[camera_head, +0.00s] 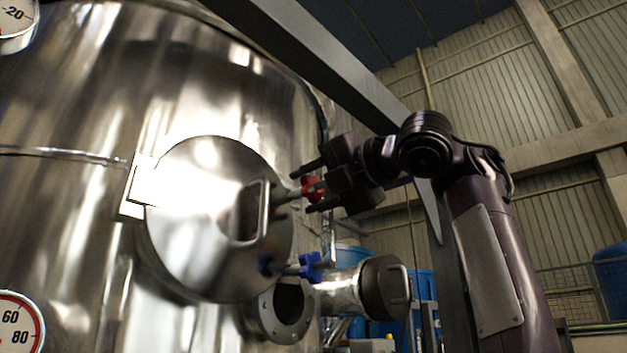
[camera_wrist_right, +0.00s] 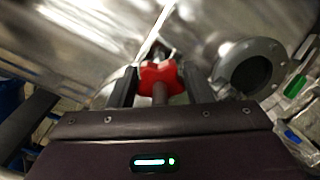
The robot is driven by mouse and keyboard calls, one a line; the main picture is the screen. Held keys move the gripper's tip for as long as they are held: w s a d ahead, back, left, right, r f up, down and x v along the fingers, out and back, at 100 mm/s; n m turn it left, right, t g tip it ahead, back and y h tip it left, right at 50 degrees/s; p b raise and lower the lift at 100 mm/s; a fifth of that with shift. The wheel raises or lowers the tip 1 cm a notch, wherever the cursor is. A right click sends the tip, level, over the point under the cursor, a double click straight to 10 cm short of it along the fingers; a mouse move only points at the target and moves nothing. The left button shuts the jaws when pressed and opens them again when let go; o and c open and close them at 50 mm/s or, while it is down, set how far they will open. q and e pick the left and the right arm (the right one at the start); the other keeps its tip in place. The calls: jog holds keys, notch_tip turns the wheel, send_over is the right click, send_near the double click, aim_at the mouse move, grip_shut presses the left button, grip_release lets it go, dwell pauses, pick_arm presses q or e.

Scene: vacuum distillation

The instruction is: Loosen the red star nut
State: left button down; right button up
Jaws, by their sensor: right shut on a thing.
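The red star nut (camera_head: 311,188) sits on a threaded rod at the right edge of the round steel hatch (camera_head: 200,225) on the big tank. My right gripper (camera_head: 308,190) reaches in from the right with one finger above the nut and one below. In the right wrist view the red star nut (camera_wrist_right: 161,78) lies between the two fingers of my right gripper (camera_wrist_right: 158,85), which is shut on it. The rod's end points back toward the palm. My left gripper is in neither view.
A blue star nut (camera_head: 310,266) sits on another rod just below. A hatch handle (camera_head: 250,212) stands left of the red nut. A grey beam (camera_head: 330,65) runs diagonally above my right arm.

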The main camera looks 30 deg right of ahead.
jog(key=n, duration=0.3)
jog(key=shift+p, duration=0.3)
jog(key=shift+n, duration=0.9)
jog(key=shift+r, duration=0.15)
jog(key=o, duration=1)
jog(key=shift+w, duration=0.2)
